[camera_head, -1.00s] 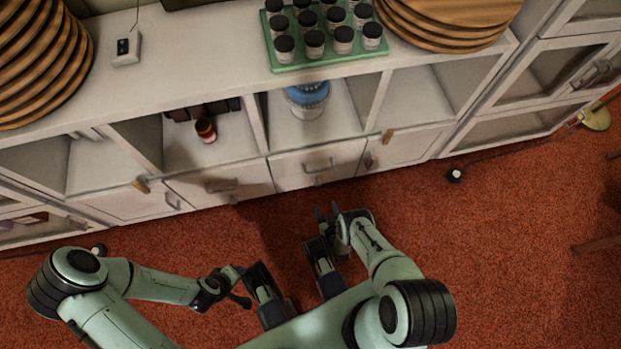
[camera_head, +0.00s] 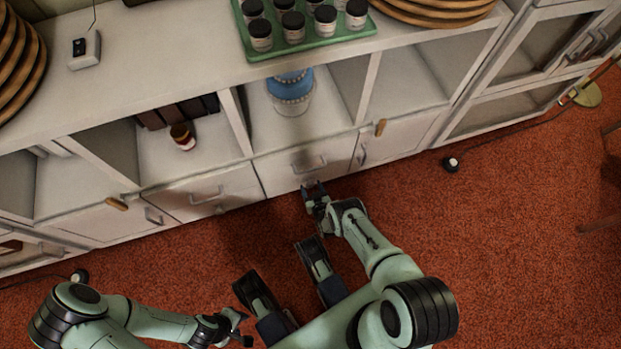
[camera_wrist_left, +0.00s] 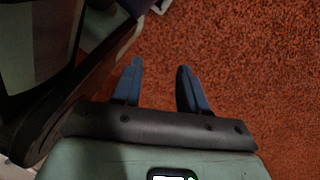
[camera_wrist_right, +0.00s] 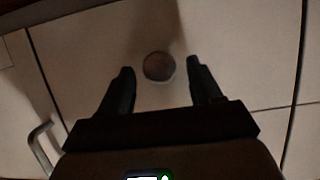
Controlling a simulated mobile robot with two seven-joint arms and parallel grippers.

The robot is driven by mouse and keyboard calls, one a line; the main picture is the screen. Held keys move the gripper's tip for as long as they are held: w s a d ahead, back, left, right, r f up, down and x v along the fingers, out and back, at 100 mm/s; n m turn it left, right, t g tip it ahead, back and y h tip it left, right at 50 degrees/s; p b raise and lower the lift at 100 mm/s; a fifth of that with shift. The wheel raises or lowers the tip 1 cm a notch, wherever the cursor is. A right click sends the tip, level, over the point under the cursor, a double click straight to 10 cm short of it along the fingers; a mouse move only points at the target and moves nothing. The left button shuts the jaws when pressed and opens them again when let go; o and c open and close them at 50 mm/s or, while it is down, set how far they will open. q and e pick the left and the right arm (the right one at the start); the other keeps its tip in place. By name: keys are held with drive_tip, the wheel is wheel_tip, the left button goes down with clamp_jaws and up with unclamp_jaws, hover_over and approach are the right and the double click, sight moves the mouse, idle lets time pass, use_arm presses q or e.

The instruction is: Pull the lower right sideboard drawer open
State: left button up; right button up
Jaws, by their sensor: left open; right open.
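The white sideboard (camera_head: 150,75) stands against the wall. Its right drawer column has a bar handle (camera_head: 309,165), and a round knob lies low on the front, partly hidden by my right gripper. My right gripper (camera_head: 313,188) is open and empty, close in front of this low part. In the right wrist view the round knob (camera_wrist_right: 158,66) on the pale drawer front (camera_wrist_right: 95,50) shows between and just beyond the open fingertips. I cannot tell whether they touch it. The drawer looks shut. My left gripper (camera_wrist_left: 160,75) is open and empty over the red carpet, away from the sideboard.
A blue-and-white cake-like item (camera_head: 291,92) and a small red-brown jar (camera_head: 182,137) stand in the cubbies. A green tray (camera_head: 310,50) of jars sits on top. Another bar handle (camera_wrist_right: 42,145) shows left in the right wrist view. The carpet (camera_head: 500,220) at right is mostly clear.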

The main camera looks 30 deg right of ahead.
use_arm(q)
drive_tip(key=shift+s+a+f+g, duration=0.1)
drive_tip(key=shift+s+f+g, duration=0.1)
drive_tip(key=shift+s, duration=0.2)
drive_tip(key=shift+s+f+g, duration=0.1)
drive_tip(key=shift+s+g, duration=0.1)
drive_tip(key=shift+s, duration=0.2)
use_arm(e)
drive_tip(key=shift+w+d+f, duration=0.1)
drive_tip(key=shift+w+f, duration=0.05)
drive_tip(key=shift+w, duration=0.25)
